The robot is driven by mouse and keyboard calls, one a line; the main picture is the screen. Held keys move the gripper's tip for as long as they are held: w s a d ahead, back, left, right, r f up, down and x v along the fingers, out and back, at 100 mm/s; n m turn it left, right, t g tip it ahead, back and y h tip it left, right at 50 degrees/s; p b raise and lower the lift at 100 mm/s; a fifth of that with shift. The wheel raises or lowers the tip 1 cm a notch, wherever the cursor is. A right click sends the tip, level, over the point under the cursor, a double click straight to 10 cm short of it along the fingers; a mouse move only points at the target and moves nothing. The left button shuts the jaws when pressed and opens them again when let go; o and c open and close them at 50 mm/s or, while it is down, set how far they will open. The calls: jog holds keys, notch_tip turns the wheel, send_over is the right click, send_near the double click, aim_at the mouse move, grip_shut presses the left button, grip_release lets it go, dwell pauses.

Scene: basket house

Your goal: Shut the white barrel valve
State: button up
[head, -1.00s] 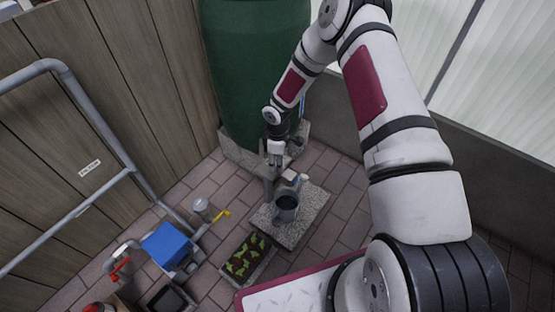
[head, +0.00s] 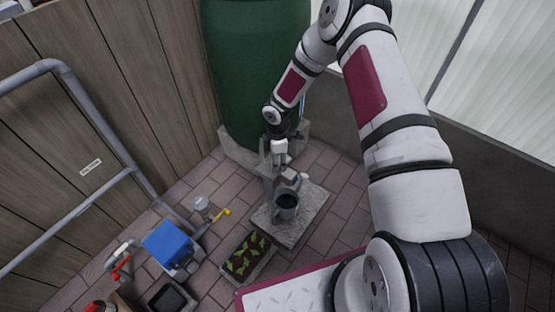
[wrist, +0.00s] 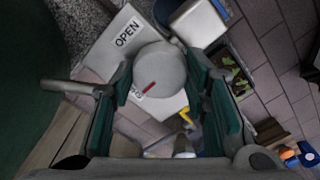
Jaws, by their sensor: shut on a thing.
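The white barrel valve (wrist: 157,68) shows in the wrist view as a round pale knob with a short red mark on its face. A white plate (wrist: 122,42) reading OPEN lies behind it, with more lettering partly hidden below the knob. My gripper (wrist: 160,78) has one green-padded finger on each side of the knob and is shut on it. In the head view my gripper (head: 279,158) is low in front of the green barrel (head: 255,75), and the valve is too small and covered to make out clearly.
A grey can (head: 286,207) stands on a stone slab (head: 300,231) below my gripper. A planter with seedlings (head: 247,256), a yellow-handled pipe valve (head: 222,212) and a blue box (head: 169,245) are to the left. A wooden wall and grey pipes bound the left side.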

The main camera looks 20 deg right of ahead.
jog(key=o, duration=1.1)
jog(key=shift+o, duration=0.2)
jog(key=shift+r, duration=0.1)
notch_tip(320, 180, up, 12)
